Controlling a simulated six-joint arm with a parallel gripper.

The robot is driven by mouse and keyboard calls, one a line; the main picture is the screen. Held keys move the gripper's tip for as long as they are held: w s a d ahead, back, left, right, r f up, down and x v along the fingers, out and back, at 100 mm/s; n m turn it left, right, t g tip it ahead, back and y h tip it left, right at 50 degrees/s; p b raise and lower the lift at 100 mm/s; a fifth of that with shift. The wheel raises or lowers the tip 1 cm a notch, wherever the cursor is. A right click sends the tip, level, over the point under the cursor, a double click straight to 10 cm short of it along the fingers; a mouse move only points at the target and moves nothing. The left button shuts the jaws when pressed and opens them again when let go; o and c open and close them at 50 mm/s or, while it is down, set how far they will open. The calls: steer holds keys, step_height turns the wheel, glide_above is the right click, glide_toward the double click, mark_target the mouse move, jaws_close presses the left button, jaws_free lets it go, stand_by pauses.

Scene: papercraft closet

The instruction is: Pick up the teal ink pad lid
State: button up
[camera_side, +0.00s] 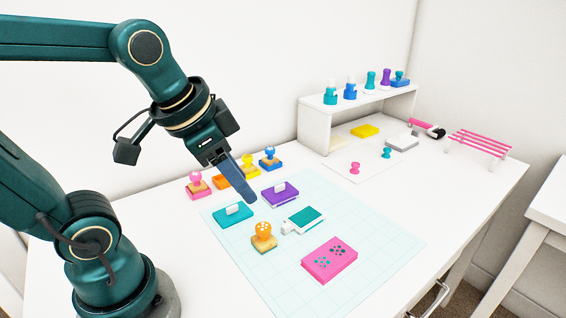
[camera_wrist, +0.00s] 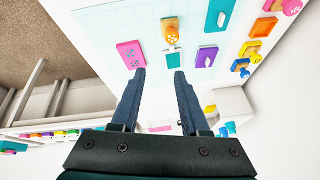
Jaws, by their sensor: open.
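The teal ink pad lid (camera_side: 233,215), a flat teal block with a white grip on top, lies on the pale grid mat (camera_side: 378,236) at its left side. In the wrist view the lid (camera_wrist: 217,16) is at the top, right of centre. An open ink pad with a teal surface (camera_side: 306,217) lies to the right of the lid; it also shows in the wrist view (camera_wrist: 170,61). My gripper (camera_side: 250,199) is above the mat, apart from the lid. In the wrist view my gripper (camera_wrist: 159,72) has its two fingers spread with nothing between them.
A purple lid with a white grip (camera_side: 280,194) and an orange stamp (camera_side: 263,237) are near the teal lid. A pink patterned block (camera_side: 330,260) lies at the front. Several stamps line the mat's back edge. A white shelf (camera_side: 313,125) with bottles stands at the back.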

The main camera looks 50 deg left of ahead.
steer(key=w+a+f+g, duration=0.2)
steer(key=w+a, duration=0.3)
steer(key=n+g, duration=0.2)
steer(key=g, duration=0.1)
glide_above(232, 206)
step_height(232, 206, down, 10)
steer(key=shift+r, duration=0.2)
steer(key=shift+f, duration=2.45)
jaws_close()
